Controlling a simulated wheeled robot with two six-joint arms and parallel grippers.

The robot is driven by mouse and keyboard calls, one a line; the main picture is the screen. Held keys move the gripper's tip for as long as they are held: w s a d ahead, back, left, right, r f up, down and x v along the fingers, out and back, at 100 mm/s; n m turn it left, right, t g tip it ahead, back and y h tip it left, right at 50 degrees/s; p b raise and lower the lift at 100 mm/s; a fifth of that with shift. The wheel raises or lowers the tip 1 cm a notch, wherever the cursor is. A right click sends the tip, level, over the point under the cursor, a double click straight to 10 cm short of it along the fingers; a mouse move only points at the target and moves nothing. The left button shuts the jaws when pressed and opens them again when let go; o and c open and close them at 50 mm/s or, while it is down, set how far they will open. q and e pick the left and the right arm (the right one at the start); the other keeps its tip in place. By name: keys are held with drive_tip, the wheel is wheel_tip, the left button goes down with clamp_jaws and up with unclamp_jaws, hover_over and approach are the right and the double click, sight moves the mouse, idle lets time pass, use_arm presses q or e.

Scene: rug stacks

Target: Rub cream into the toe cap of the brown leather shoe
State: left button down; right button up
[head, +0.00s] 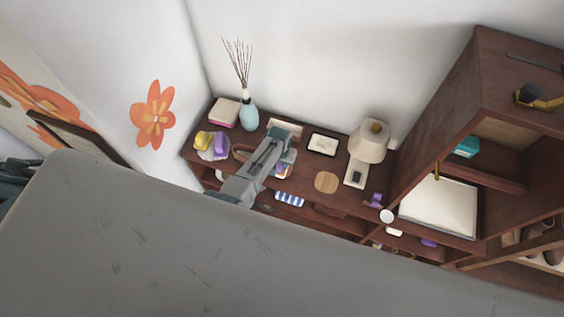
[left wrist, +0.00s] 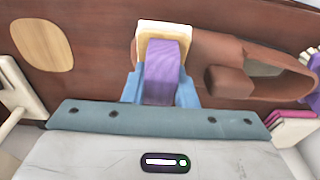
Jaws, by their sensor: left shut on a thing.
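My left gripper (head: 284,163) is over the shelf top in the head view. In the left wrist view its two blue fingers (left wrist: 159,88) are shut on a purple block with a cream-yellow pad (left wrist: 165,65). The brown leather shoe (left wrist: 225,55) lies beyond the fingers, its opening toward the right. The pad overlaps the shoe's left end in that view and hides part of it; I cannot tell whether they touch. In the head view my arm covers most of the shoe (head: 242,152). My right gripper is not in view.
On the dark wooden shelf top stand a blue vase (head: 248,115) with sticks, a lamp (head: 369,141), a round wooden disc (head: 326,182) and a framed picture (head: 323,144). Yellow and purple items (head: 212,142) lie at the left. A taller cabinet (head: 510,90) rises at right.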

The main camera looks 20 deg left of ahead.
use_arm(q)
drive_tip(key=shift+g, duration=0.6)
drive_tip(key=s, duration=0.1)
drive_tip(key=s+f, duration=0.1)
drive_tip(key=s, duration=0.1)
drive_tip(key=s+f+p, duration=0.1)
drive_tip(key=s, duration=0.1)
drive_tip(key=shift+s+a+f, duration=0.15)
drive_tip(key=shift+a, duration=0.25)
drive_tip(key=r, duration=0.2)
drive_tip(key=w+r, duration=0.1)
drive_tip(key=r, duration=0.1)
drive_tip(key=shift+r, duration=0.4)
